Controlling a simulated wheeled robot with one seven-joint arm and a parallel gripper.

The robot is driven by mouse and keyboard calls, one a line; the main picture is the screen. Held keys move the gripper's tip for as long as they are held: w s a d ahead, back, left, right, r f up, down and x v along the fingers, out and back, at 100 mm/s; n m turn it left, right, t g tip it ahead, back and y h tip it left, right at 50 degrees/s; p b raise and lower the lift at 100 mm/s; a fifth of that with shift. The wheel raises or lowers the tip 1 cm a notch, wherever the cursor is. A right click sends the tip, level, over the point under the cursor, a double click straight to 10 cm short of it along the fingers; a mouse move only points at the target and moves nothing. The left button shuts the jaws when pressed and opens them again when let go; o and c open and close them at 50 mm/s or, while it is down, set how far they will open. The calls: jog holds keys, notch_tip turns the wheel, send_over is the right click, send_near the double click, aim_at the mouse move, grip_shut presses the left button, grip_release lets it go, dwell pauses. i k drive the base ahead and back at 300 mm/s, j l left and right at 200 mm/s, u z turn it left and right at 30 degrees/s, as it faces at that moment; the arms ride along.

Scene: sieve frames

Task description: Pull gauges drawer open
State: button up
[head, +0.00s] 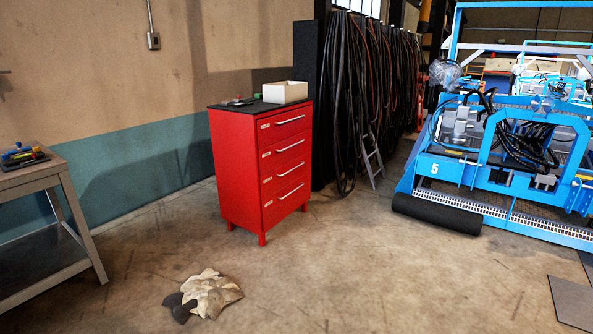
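A red drawer cabinet (237,168) stands on short legs near the wall, left of the middle in the head view. Its front faces right and holds several stacked drawers, each with a pale bar handle and a small label. The top drawer (285,124) and the bottom drawer (287,204) look shut, as do those between. The labels are too small to read, so I cannot tell which drawer is the gauges drawer. My gripper is not in view.
A white box (285,92) sits on the cabinet's dark top. A crumpled cloth (207,293) lies on the floor in front. A metal bench (30,185) stands left, a blue machine (500,155) right. Hanging hoses (345,100) and a small ladder (372,158) stand behind. Floor right of the cabinet is clear.

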aim_at(272, 128)
jog(key=i+z, duration=0.2)
jog(key=i, duration=2.8)
jog(key=i+u, duration=0.15)
jog(key=i, duration=0.6)
jog(key=i+l, duration=0.15)
jog(key=i, duration=0.55)
jog(key=i+l+u, duration=0.1)
jog(key=i+u, duration=0.2)
jog(key=i, duration=0.15)
jog(key=i+l+u, duration=0.3)
jog(key=i, duration=0.15)
jog(key=i+j, duration=0.05)
jog(key=j, duration=0.05)
